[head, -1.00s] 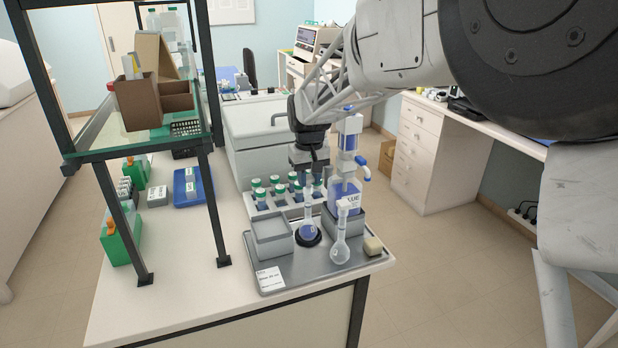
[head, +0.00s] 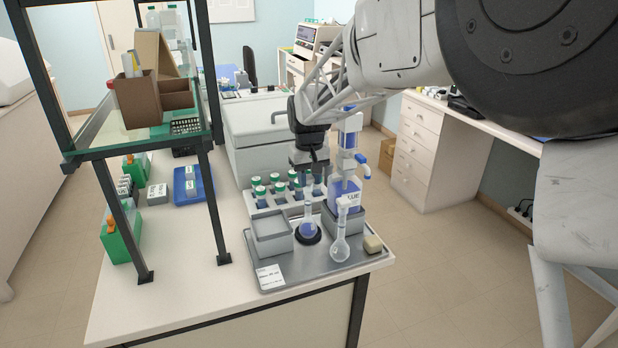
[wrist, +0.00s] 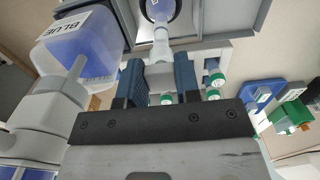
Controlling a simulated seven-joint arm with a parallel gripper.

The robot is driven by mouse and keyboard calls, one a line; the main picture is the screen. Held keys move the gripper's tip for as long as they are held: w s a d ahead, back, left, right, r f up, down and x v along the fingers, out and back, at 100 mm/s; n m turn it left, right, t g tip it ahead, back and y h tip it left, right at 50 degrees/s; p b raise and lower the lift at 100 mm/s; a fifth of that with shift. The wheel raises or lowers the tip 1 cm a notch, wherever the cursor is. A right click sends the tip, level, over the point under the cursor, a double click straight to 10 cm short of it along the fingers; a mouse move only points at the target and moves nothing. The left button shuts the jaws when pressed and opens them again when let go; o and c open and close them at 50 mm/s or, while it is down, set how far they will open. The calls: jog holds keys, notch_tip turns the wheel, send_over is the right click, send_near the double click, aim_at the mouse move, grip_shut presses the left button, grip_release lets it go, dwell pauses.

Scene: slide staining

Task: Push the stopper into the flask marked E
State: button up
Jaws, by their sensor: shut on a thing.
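A round flask with blue liquid (head: 308,230) stands upright on a dark ring on the grey tray (head: 330,268). It also shows in the wrist view (wrist: 160,12), with its neck pointing toward my fingers. I cannot read a letter E on it. My gripper (head: 309,180) is directly above this flask, pointing down. In the wrist view its two blue fingers (wrist: 160,78) are shut on a pale piece in line with the neck, apparently the stopper (wrist: 160,82). The fingers partly hide it, and I cannot tell how deep it sits. A second, clear flask (head: 340,248) stands to the right.
Close behind are a blue-filled bottle (head: 342,190) labelled BLUE and a rack of green-capped vials (head: 262,198). The shelf frame (head: 208,200) is further left.

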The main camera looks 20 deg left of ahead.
jog(key=shift+f, duration=0.25)
dwell(0.6)
jog(key=o, duration=1.4)
jog(key=shift+o, duration=0.2)
jog(key=shift+r, duration=0.15)
jog(key=shift+r, duration=2.85)
jog(key=shift+c, duration=0.5)
grip_shut()
